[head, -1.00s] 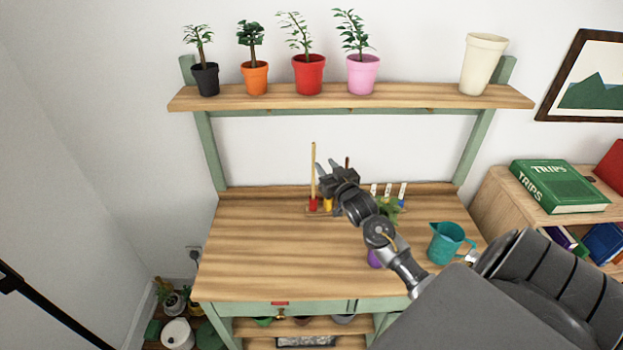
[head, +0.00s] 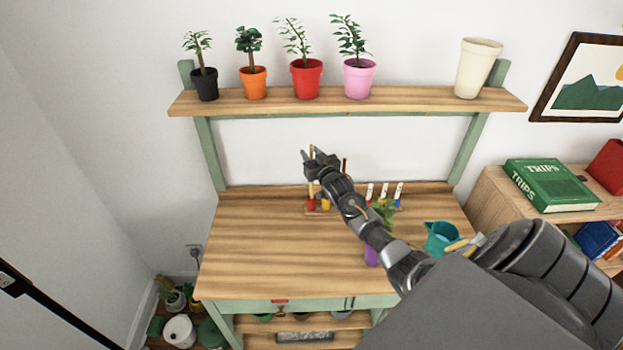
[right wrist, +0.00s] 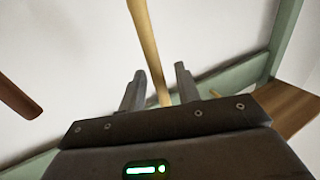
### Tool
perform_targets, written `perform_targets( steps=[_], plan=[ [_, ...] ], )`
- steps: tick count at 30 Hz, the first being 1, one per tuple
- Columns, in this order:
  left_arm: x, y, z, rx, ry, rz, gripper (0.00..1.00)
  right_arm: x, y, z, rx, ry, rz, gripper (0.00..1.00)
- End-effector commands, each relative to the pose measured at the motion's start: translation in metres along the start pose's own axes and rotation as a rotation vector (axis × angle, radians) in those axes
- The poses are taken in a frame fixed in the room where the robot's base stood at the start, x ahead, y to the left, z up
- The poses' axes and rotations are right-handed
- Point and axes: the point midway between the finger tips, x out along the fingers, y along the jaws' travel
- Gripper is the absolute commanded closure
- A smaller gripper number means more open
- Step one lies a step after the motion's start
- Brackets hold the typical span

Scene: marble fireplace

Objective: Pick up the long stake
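The long stake is a thin pale wooden rod standing upright in a red holder at the back of the bench. In the head view its lower part (head: 311,188) shows below my right gripper (head: 308,154), and its tip shows just above. In the right wrist view the stake (right wrist: 148,45) runs between the two fingers of the gripper (right wrist: 158,85). The fingers are apart with gaps on both sides of the stake, so the gripper is open around it. My left gripper is not in view.
A shorter dark-brown stake (right wrist: 18,98) stands left of the gripper in the right wrist view. White plant labels (head: 384,192), a purple item (head: 371,254) and a teal watering can (head: 441,237) are on the bench. A shelf (head: 350,101) with potted plants is above. The bench's left side is clear.

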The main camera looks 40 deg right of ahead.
Motion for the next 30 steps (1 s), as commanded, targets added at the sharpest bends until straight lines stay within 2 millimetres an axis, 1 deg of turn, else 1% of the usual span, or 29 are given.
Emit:
perform_targets(
  steps=[4,5,12,24,26,28,30],
  plan=[
    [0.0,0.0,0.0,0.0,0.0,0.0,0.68,0.0,0.0,0.0,-0.001,0.0,0.0,0.67],
    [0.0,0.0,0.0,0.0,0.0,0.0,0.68,0.0,0.0,0.0,-0.001,0.0,0.0,0.69],
    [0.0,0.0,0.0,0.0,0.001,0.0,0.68,0.0,0.0,0.0,0.0,0.0,0.0,1.0],
    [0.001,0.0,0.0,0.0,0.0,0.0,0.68,0.0,0.0,-0.001,-0.001,0.001,0.0,1.0],
    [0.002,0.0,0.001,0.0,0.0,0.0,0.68,0.0,0.0,-0.005,-0.001,0.003,0.0,1.0],
    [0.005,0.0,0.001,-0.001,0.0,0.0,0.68,0.0,0.001,-0.013,-0.001,0.004,0.0,1.0],
    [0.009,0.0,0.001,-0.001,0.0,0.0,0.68,0.0,0.001,-0.026,-0.002,0.007,0.0,1.0]
  ],
)
